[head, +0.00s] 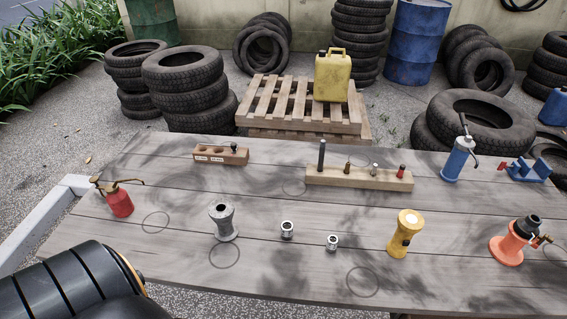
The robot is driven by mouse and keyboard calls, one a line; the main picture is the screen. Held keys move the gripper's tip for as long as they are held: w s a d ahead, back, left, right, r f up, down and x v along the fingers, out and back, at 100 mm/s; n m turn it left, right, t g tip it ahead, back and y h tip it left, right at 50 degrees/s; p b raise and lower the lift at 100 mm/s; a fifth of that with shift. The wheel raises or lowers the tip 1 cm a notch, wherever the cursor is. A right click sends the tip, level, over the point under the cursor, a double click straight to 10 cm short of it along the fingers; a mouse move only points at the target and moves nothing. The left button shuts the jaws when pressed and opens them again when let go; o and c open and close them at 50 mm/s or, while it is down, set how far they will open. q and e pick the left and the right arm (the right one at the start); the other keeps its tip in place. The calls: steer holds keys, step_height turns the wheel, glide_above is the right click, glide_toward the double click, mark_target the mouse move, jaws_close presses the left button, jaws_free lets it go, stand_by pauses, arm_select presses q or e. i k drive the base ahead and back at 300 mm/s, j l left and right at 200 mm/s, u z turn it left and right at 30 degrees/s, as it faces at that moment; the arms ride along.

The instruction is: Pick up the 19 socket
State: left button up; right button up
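Two small silver sockets stand upright on the wooden table (130,255), near its middle front. One socket (287,229) is a little farther back and to the left. The other socket (332,242) is nearer and to the right. They stand apart, and their size marks are too small to read, so I cannot tell which is the 19. A wooden block with labels and holes (208,154) sits at the back left, with a dark-topped piece at its right end. Neither gripper shows; only a dark part of my arm fills the bottom left.
A grey metal piece (223,222) stands left of the sockets and a yellow lamp (404,235) right. A red oil can (119,201), blue pump (458,158), orange jack (512,243) and wooden peg strip (350,180) surround them. The table's front middle is clear.

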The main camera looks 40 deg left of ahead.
mark_target(331, 246)
steer(key=u, duration=0.7)
